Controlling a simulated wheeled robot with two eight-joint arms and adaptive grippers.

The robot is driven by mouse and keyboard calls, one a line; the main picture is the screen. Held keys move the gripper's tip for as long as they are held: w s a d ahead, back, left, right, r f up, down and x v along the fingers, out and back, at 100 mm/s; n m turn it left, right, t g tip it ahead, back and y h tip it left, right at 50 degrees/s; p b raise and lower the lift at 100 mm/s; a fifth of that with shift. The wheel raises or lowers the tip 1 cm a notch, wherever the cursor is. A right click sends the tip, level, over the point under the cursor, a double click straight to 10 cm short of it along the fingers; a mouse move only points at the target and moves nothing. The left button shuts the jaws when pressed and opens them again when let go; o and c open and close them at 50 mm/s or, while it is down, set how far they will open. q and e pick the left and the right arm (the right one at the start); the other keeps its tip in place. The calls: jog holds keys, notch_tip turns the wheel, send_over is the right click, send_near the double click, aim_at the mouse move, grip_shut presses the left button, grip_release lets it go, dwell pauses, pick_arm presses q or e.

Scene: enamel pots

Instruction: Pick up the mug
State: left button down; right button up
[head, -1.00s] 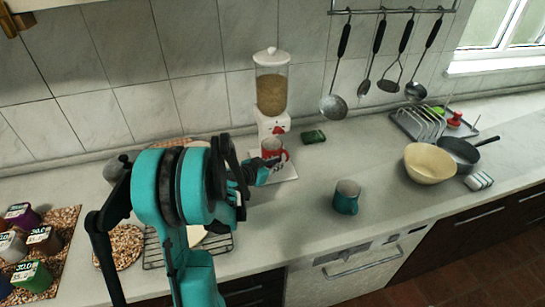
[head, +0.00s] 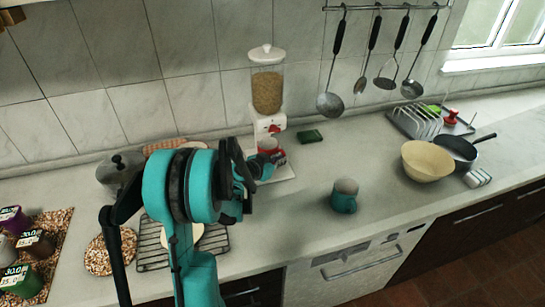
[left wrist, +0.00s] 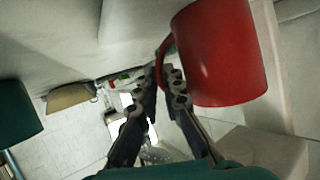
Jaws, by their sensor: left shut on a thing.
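A red mug (head: 279,157) stands at the foot of the cereal dispenser in the head view, partly covered by my left gripper (head: 264,167). In the left wrist view the red mug (left wrist: 218,55) fills the upper right, its handle towards the fingers. My left gripper (left wrist: 166,88) is shut on the mug's handle. In the head view I cannot tell whether the mug is clear of the surface under it. A teal mug (head: 344,197) stands apart on the counter to the right. My right gripper is in neither view.
The cereal dispenser (head: 267,90) stands right behind the red mug. A green packet (head: 310,136) lies nearby. A cream bowl (head: 426,162) and a dark pan (head: 458,149) stand further right. A wire rack (head: 153,254) lies at left. The counter between the mugs is clear.

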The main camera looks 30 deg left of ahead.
pick_arm(q)
jog(key=shift+s+d+r+p, duration=0.1)
jog(key=shift+r+p, duration=0.35)
jog(key=shift+p, duration=0.05)
notch_tip(320, 180, up, 7)
jog(key=p, duration=0.3)
jog(key=s+d+p, duration=0.2)
jog(key=s+d, duration=1)
jog(key=d, duration=0.3)
jog(key=shift+s+f+p, duration=0.4)
jog(key=shift+f, duration=0.05)
